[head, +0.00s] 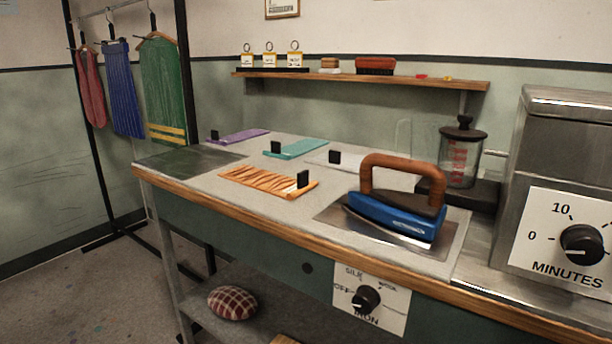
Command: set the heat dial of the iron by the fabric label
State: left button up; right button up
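The blue iron (398,212) with a brown handle rests on a metal plate (332,214) at the right of the table. The iron's heat dial (366,299) is a black knob on a white panel (396,308) on the table's front edge. The panel reads OFF, SILK, another word too small to read for sure, and IRON. The knob's pointer is too small to read for certain. Folded fabrics lie on the table: orange striped (262,181), purple (238,137), teal (300,149) and a pale one (322,158). Each has a small black upright tag beside it; any label text is unreadable. Neither gripper is in view.
A metal machine with a MINUTES dial (582,245) stands at the right. A glass jar (459,155) stands behind the iron. A wall shelf (360,78) holds small items. Garments hang on a rack at left. A checked cushion (232,303) lies on the lower shelf. Floor at left is clear.

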aim_at(366, 298)
jog(key=i+j+z, duration=0.2)
jog(key=i+j, duration=0.15)
jog(key=i+j+z, duration=0.45)
jog(key=i+j, duration=0.2)
jog(key=j, duration=0.3)
